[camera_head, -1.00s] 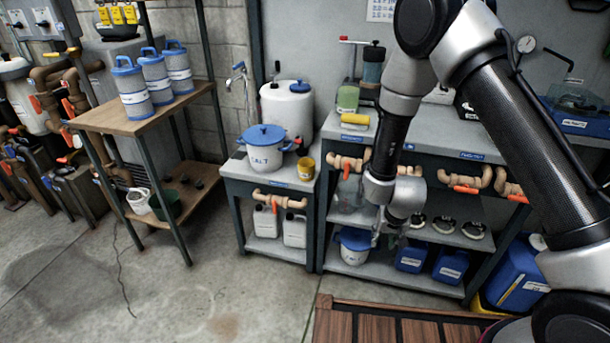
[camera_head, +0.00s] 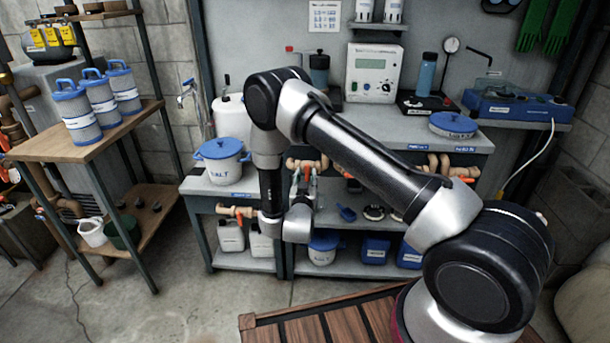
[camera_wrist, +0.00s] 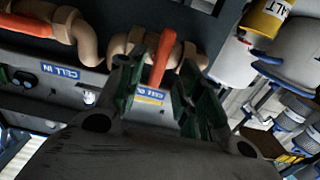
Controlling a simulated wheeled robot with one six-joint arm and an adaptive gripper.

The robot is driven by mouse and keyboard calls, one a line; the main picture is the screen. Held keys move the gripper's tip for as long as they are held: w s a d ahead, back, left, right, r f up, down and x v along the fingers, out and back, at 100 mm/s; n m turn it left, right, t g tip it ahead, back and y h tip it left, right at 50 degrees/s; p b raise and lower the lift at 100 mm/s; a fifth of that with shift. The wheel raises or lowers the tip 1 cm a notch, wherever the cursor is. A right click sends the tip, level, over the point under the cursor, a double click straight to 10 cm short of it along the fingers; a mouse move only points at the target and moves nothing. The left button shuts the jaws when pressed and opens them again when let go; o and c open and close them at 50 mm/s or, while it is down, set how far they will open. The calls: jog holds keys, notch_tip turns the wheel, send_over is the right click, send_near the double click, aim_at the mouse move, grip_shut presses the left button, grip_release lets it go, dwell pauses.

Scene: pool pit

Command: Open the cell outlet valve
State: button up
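The cell outlet valve's orange-red lever (camera_wrist: 162,58) shows in the wrist view on a tan pipe (camera_wrist: 140,45), above a label partly reading "CELL OU". My gripper (camera_wrist: 160,85) is open, with dark green fingers on either side of the lever's free end. I cannot tell whether either finger touches it. In the head view my gripper (camera_head: 305,176) is at the tan pipe (camera_head: 294,163) under the bench top, and it hides most of the valve. The "CELL IN" pipe (camera_wrist: 85,40) with its orange lever (camera_wrist: 28,24) is to the left in the wrist view.
The grey bench (camera_head: 400,131) holds a control box (camera_head: 373,73), a blue bottle (camera_head: 426,73) and a blue-lidded tub (camera_head: 453,126). A salt pot (camera_head: 222,166) stands on the lower bench to the left. Containers fill the shelf below. Concrete floor (camera_head: 180,300) lies clear at front left.

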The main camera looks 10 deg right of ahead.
aim_at(307, 172)
jog(key=shift+x, duration=1.4)
grip_shut()
